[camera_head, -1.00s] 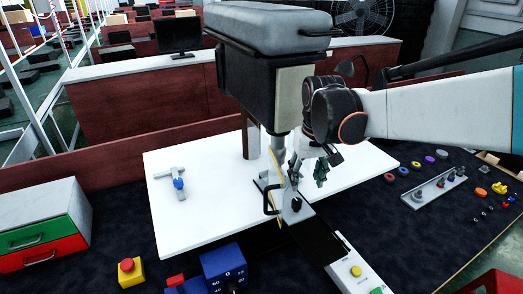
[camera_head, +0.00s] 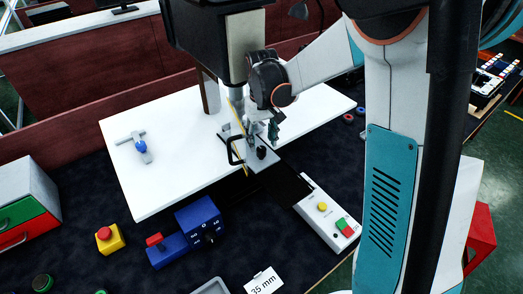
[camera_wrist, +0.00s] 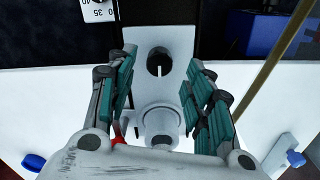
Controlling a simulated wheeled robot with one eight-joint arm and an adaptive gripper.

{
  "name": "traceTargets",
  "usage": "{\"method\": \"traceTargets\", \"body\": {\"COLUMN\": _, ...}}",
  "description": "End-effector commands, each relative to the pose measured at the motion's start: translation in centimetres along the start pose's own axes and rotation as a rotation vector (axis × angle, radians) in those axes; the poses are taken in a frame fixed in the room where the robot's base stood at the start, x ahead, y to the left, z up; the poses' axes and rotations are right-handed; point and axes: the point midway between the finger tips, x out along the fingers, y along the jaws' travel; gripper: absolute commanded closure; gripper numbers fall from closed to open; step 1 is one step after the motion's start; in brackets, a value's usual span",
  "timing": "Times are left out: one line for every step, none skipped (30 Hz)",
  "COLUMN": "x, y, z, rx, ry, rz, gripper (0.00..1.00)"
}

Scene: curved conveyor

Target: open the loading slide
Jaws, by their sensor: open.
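The loading slide, which I take to be the pale metal plate (camera_head: 258,162) on the white table, sits under the dark press-like machine (camera_head: 217,45). A dark knob (camera_head: 262,153) shows on it. In the wrist view a pale plate with a dark round hole and slot (camera_wrist: 158,45) lies ahead, with a white cylindrical part (camera_wrist: 160,125) nearer. My gripper (camera_head: 274,130) is just above and beside the plate. In the wrist view its teal-padded fingers (camera_wrist: 160,75) are spread wide with nothing clamped between them. Contact with the slide cannot be told.
A black handle (camera_head: 233,150) and a yellow rod (camera_head: 237,120) stand left of the plate. A dark strip leads to a button box (camera_head: 328,214). A blue control box (camera_head: 197,225) and yellow emergency stop (camera_head: 109,238) stand in front. The white table's left part (camera_head: 165,185) is mostly clear.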

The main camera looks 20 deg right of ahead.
Motion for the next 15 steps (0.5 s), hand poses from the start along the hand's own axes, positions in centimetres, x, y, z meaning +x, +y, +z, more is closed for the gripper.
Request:
{"method": "traceTargets", "body": {"x": 1.1, "y": 0.0, "z": -0.1, "rx": 0.0, "ry": 0.0, "rz": 0.0, "gripper": 0.53}}
{"method": "traceTargets", "body": {"x": 1.6, "y": 0.0, "z": 0.0, "rx": 0.0, "ry": 0.0, "rz": 0.0, "gripper": 0.53}}
{"method": "traceTargets", "body": {"x": 2.2, "y": 0.0, "z": 0.0, "rx": 0.0, "ry": 0.0, "rz": 0.0, "gripper": 0.53}}
{"method": "traceTargets", "body": {"x": 2.6, "y": 0.0, "z": 0.0, "rx": 0.0, "ry": 0.0, "rz": 0.0, "gripper": 0.53}}
{"method": "traceTargets", "body": {"x": 3.0, "y": 0.0, "z": -0.1, "rx": 0.0, "ry": 0.0, "rz": 0.0, "gripper": 0.53}}
{"method": "traceTargets", "body": {"x": 3.4, "y": 0.0, "z": 0.0, "rx": 0.0, "ry": 0.0, "rz": 0.0, "gripper": 0.53}}
{"method": "traceTargets", "body": {"x": 3.6, "y": 0.0, "z": 0.0, "rx": 0.0, "ry": 0.0, "rz": 0.0, "gripper": 0.53}}
{"method": "traceTargets", "body": {"x": 3.9, "y": 0.0, "z": 0.0, "rx": 0.0, "ry": 0.0, "rz": 0.0, "gripper": 0.53}}
{"method": "traceTargets", "body": {"x": 4.1, "y": 0.0, "z": 0.0, "rx": 0.0, "ry": 0.0, "rz": 0.0, "gripper": 0.53}}
{"method": "traceTargets", "body": {"x": 4.2, "y": 0.0, "z": 0.0, "rx": 0.0, "ry": 0.0, "rz": 0.0, "gripper": 0.53}}
{"method": "traceTargets", "body": {"x": 4.3, "y": 0.0, "z": 0.0, "rx": 0.0, "ry": 0.0, "rz": 0.0, "gripper": 0.53}}
{"method": "traceTargets", "body": {"x": 4.5, "y": 0.0, "z": 0.0, "rx": 0.0, "ry": 0.0, "rz": 0.0, "gripper": 0.53}}
{"method": "traceTargets", "body": {"x": 4.5, "y": 0.0, "z": 0.0, "rx": 0.0, "ry": 0.0, "rz": 0.0, "gripper": 0.53}}
{"method": "traceTargets", "body": {"x": 4.5, "y": 0.0, "z": 0.0, "rx": 0.0, "ry": 0.0, "rz": 0.0, "gripper": 0.53}}
{"method": "traceTargets", "body": {"x": 4.6, "y": 0.0, "z": 0.0, "rx": 0.0, "ry": 0.0, "rz": 0.0, "gripper": 0.53}}
